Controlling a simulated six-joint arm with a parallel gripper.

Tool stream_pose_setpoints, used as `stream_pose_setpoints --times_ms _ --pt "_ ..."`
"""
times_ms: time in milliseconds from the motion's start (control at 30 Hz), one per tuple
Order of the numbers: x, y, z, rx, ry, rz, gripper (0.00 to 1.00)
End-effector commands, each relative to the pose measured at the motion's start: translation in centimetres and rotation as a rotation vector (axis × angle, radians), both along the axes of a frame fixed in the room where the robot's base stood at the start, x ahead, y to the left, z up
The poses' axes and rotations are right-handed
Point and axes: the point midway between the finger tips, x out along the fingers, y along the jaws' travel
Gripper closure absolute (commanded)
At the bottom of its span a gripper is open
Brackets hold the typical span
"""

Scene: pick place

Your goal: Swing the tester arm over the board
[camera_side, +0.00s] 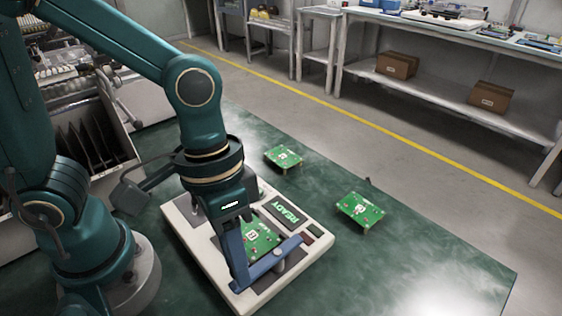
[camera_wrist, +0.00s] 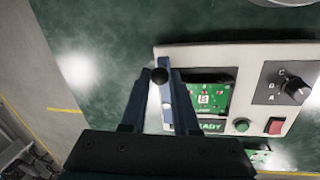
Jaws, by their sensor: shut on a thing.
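The tester (camera_side: 180,222) is a pale box on the green table, with a lit READY display (camera_side: 286,211). A green board (camera_side: 262,236) lies in its recess and also shows in the wrist view (camera_wrist: 207,97). The blue tester arm (camera_side: 286,254) runs along the board's near edge in the side view; most of the board shows uncovered. My gripper (camera_side: 238,284) is low at the arm's left end. In the wrist view its fingers (camera_wrist: 159,84) close around the arm's black ball knob (camera_wrist: 159,75). The fingers partly hide the bar there.
Two loose green boards, one farther back (camera_side: 284,158) and one at the right (camera_side: 360,210), stand on the table (camera_side: 430,262). A rotary dial (camera_wrist: 291,84) and red switch (camera_wrist: 275,126) sit on the tester's panel. The table's right part is clear.

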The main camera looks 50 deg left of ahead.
Motion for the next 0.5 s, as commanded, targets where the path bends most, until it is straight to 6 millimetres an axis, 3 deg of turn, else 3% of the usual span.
stream_pose_setpoints --times_ms 500 --pt "0.19 0.72 0.10 -0.004 -0.002 -0.116 1.00"
